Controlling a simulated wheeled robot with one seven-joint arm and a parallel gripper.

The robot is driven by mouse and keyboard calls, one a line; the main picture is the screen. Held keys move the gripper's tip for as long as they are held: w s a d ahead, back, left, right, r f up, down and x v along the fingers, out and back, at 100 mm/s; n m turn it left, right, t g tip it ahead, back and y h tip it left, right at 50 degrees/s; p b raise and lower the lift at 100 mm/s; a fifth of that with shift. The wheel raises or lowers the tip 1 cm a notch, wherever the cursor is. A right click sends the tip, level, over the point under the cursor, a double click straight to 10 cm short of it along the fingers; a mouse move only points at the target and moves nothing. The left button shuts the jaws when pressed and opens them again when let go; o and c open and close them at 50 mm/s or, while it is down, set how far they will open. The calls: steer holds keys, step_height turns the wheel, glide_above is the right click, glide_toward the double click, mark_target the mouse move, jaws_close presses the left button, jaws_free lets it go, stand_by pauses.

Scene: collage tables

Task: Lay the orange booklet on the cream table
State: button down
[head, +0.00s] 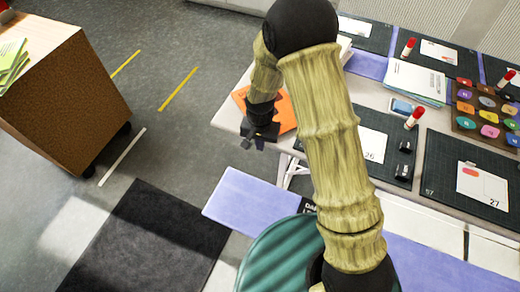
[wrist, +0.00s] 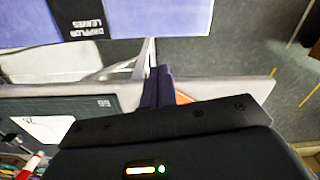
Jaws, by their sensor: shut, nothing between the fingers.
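The orange booklet (head: 284,112) lies at the left end of a long pale table (head: 228,118), partly hidden by my arm and gripper. My gripper (head: 258,143) is shut and empty, by the booklet's front-left side; I cannot tell whether it touches the booklet. In the wrist view, the shut fingers (wrist: 158,72) point over the table edge, and a sliver of the orange booklet (wrist: 183,98) shows beside them. I cannot tell for certain whether this pale table is the cream one.
Dark mats (head: 466,178), white booklets (head: 414,80), red-capped sticks (head: 415,113) and a tray of coloured pieces (head: 486,110) crowd the table to the right. A purple panel (head: 246,197) lies in front. A brown cabinet (head: 62,98) stands left, with open floor between.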

steer(key=shift+s+r, duration=0.1)
steer(key=shift+r, duration=2.25)
